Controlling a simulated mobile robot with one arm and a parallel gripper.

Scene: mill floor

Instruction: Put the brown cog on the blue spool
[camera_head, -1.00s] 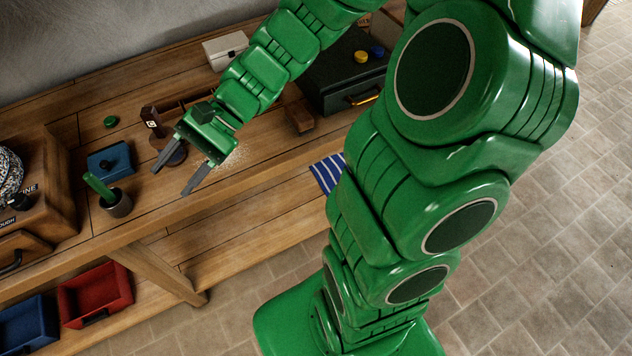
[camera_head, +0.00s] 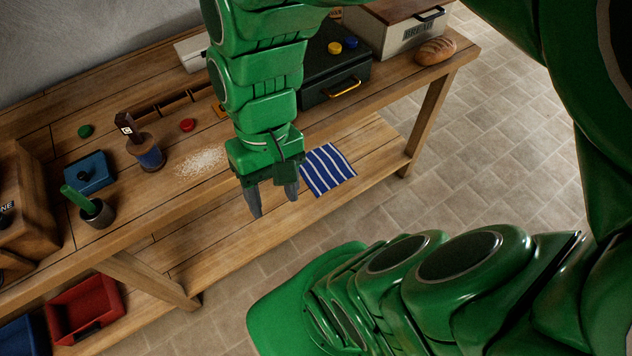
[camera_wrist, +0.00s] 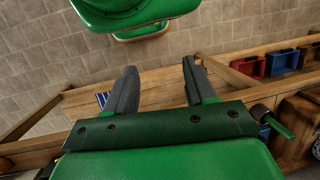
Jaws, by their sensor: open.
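A dark brown spool-like piece with a blue band, which looks like the blue spool (camera_head: 151,157), stands upright on the bench left of my gripper. A dark brown block with a white mark (camera_head: 125,122) shows just behind its top; I cannot tell whether they touch. I cannot make out a brown cog for certain in either view. My gripper (camera_head: 272,206) is open and empty, pointing down in front of the bench's front edge. In the wrist view its fingers (camera_wrist: 160,70) are apart with nothing between them.
A blue box (camera_head: 90,173) and a grey cup with a green handle (camera_head: 97,212) stand left on the bench. A dark chest (camera_head: 330,75) is behind my arm. A striped cloth (camera_head: 327,168) lies on the lower shelf, a red bin (camera_head: 85,308) further left.

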